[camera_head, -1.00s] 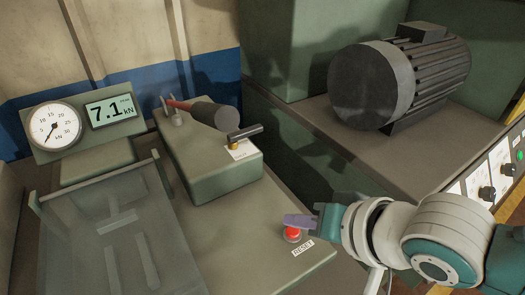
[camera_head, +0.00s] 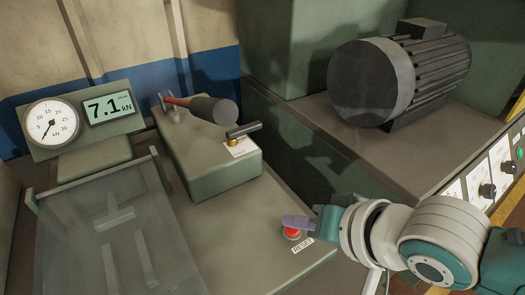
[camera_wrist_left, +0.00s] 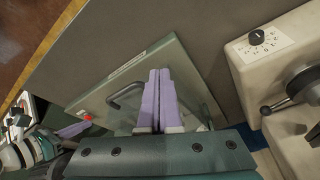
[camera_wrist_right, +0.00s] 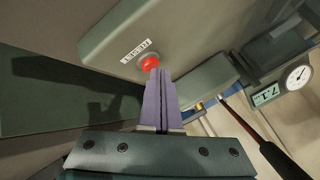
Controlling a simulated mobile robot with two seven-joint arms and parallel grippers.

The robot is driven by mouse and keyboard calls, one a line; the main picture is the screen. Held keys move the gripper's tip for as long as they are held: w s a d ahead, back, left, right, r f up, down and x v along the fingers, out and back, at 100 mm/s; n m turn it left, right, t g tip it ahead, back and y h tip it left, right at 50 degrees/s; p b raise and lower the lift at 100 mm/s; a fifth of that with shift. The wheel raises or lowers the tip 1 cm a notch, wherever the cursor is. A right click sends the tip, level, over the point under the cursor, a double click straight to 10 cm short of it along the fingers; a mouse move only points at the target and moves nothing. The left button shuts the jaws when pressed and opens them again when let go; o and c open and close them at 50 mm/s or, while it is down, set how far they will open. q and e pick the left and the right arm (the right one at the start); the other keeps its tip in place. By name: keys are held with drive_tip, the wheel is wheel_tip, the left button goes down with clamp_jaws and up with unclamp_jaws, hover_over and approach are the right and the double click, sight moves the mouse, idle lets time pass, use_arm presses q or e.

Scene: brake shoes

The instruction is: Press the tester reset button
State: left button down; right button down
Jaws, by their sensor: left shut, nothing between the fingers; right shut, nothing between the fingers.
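The red reset button (camera_head: 292,234) sits on the grey-green tester bench, beside a white RESET label (camera_head: 303,245). My right gripper (camera_head: 297,222) is shut and empty, with its purple fingertips over the button in the head view. In the right wrist view the button (camera_wrist_right: 150,63) shows just beyond the tips of my right gripper (camera_wrist_right: 157,72); I cannot tell whether they touch. The tester display (camera_head: 109,108) reads 7.1 kN. My left gripper (camera_wrist_left: 160,74) is shut and empty in the left wrist view, in front of a panel with a dark handle (camera_wrist_left: 127,97).
A dial gauge (camera_head: 52,124) stands left of the display. A lever with a dark grip (camera_head: 212,111) and a small black-handled valve (camera_head: 245,131) are on the raised block. A clear guard (camera_head: 120,225) covers the left side. A large motor (camera_head: 400,78) stands at the right.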

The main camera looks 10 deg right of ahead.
drive_tip(key=shift+f, duration=0.25)
idle(0.3)
drive_tip(key=shift+r+p, duration=0.9)
drive_tip(key=shift+p, duration=0.05)
wheel_tip(320, 180, up, 5)
drive_tip(key=p, duration=0.5)
drive_tip(key=shift+s, duration=0.1)
idle(0.3)
